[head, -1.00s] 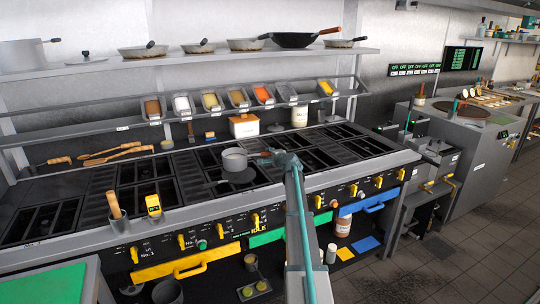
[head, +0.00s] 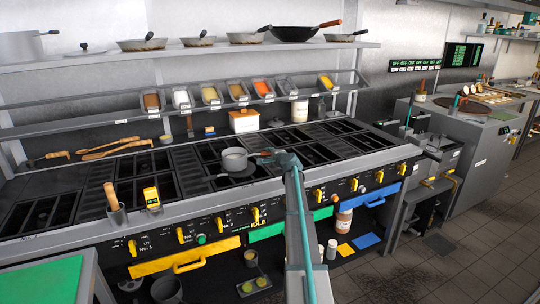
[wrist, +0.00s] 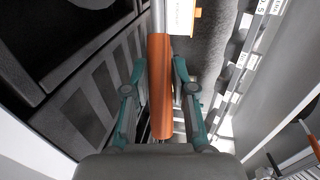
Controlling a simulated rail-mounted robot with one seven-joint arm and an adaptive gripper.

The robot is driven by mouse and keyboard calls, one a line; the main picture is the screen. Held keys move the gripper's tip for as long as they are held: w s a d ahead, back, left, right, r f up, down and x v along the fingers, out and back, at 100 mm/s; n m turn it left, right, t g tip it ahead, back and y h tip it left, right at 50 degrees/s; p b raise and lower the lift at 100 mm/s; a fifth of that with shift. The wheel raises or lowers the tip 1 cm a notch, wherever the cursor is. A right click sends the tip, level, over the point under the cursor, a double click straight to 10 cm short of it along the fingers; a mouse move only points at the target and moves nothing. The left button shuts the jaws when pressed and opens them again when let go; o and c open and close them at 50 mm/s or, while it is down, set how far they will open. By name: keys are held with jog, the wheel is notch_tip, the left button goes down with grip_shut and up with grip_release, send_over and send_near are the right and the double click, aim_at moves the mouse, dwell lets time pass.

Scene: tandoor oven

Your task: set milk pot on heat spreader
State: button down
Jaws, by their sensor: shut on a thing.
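The small grey milk pot (head: 234,160) is upright over the dark round heat spreader (head: 236,177) near the middle of the range in the head view. The pot covers much of the spreader; I cannot tell whether they touch. The spreader's thin handle points left. My gripper (head: 268,158) is just right of the pot, on its handle side. In the wrist view, my gripper (wrist: 160,95) is shut on the pot's orange handle (wrist: 160,70), with a finger on either side. The pot's bowl is not seen there.
Black burner grates (head: 310,152) surround the spreader. A white box with a wooden lid (head: 243,123) and a white jar (head: 299,112) stand behind. A rail of ingredient tubs (head: 210,96) hangs above.

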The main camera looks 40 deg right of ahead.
jog(key=shift+f+b, duration=0.55)
jog(key=shift+b, duration=0.1)
jog(key=c, duration=0.9)
grip_release()
jog(key=shift+s, duration=0.1)
jog(key=v, duration=1.2)
